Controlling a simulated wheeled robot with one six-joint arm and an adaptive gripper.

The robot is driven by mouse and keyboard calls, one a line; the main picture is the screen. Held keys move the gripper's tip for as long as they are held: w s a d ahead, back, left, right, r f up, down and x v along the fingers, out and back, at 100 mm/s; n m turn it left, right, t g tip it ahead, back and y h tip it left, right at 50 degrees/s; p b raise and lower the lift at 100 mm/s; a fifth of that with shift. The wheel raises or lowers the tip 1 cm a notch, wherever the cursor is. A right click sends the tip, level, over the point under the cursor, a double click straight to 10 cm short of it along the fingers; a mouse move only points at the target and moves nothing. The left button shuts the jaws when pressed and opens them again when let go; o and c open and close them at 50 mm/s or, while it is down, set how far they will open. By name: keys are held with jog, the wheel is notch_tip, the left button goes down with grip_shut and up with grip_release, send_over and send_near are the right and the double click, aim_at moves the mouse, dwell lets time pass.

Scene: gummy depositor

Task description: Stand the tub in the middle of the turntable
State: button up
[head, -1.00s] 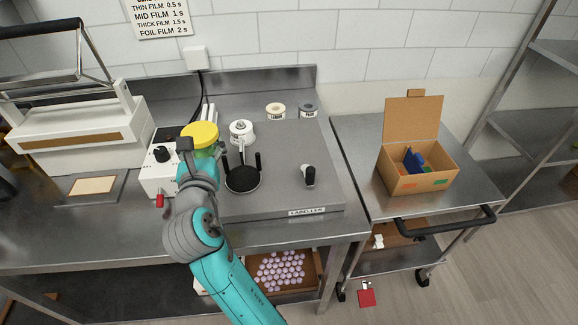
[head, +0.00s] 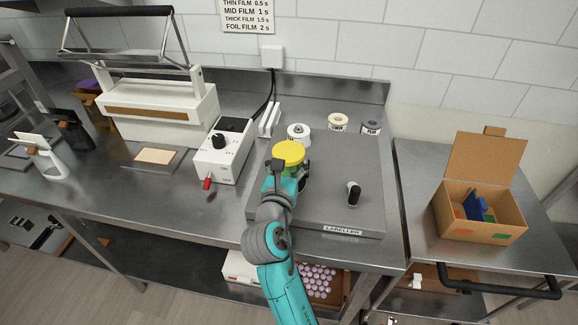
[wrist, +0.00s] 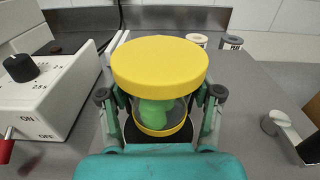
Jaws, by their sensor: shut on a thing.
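The tub (head: 289,153) is a clear jar with a yellow lid and green contents. My gripper (head: 287,173) is shut on its sides and holds it upright over the labeller. In the wrist view the tub (wrist: 160,65) is between the two fingers of my gripper (wrist: 160,112), lid up, with a yellow band low down. The black turntable (wrist: 185,135) shows only in part behind and below the tub.
The labeller plate (head: 325,205) has a white roll (head: 299,132) behind the tub and a black-and-white handle (head: 353,193) at right. A white control box (head: 224,152) with a red lever stands close at left. An open cardboard box (head: 480,212) is on the right-hand cart.

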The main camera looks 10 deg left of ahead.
jog(key=shift+f, duration=1.05)
jog(key=shift+f, duration=0.15)
jog(key=o, duration=1.7)
jog(key=shift+s, duration=0.15)
jog(key=s, duration=1.1)
jog(key=shift+s+a, duration=0.25)
jog(key=shift+s, duration=0.1)
